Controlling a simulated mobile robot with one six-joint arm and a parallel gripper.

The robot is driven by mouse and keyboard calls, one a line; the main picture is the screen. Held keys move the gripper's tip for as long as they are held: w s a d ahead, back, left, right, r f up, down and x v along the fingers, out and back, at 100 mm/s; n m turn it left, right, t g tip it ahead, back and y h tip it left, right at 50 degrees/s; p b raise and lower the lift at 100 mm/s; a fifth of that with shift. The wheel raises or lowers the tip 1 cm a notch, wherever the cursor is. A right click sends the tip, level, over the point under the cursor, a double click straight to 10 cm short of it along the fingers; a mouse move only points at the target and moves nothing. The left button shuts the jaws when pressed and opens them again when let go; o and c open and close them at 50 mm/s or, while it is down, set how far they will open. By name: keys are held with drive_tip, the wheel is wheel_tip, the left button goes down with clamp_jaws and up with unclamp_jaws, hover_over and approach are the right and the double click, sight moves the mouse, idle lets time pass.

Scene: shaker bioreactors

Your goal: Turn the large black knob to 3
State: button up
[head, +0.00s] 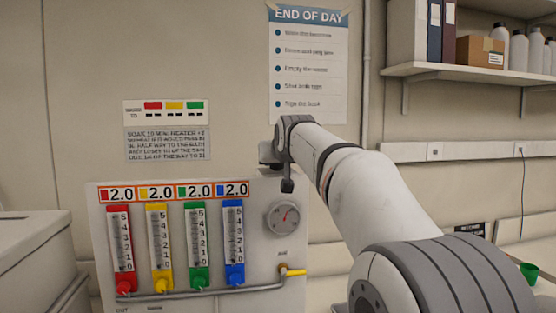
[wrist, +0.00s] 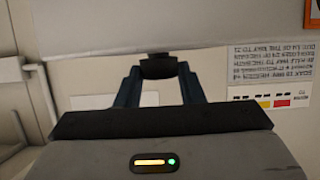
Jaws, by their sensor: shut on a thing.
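The large black knob (wrist: 158,67) shows in the wrist view as a dark block at the edge of a white surface, between the two dark blue fingers of my gripper (wrist: 160,72). My gripper is shut on it. In the head view my gripper (head: 269,158) is at the top edge of the white panel (head: 262,262), right of the wall notice. The knob cannot be made out there, and no scale or number for it shows in either view.
The panel carries coloured flow tubes (head: 195,245) with 2.0 labels, a round gauge (head: 283,217) with a red needle and a yellow-ended pipe (head: 294,272). A notice (head: 167,144) and an END OF DAY poster (head: 308,65) hang behind. A shelf (head: 460,69) is upper right.

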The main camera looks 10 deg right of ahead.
drive_tip(key=o, duration=1)
drive_tip(key=shift+s, duration=0.1)
drive_tip(key=b+v, duration=0.1)
drive_tip(key=v, duration=0.6)
drive_tip(key=shift+s+r, duration=0.15)
drive_tip(key=shift+s, duration=0.1)
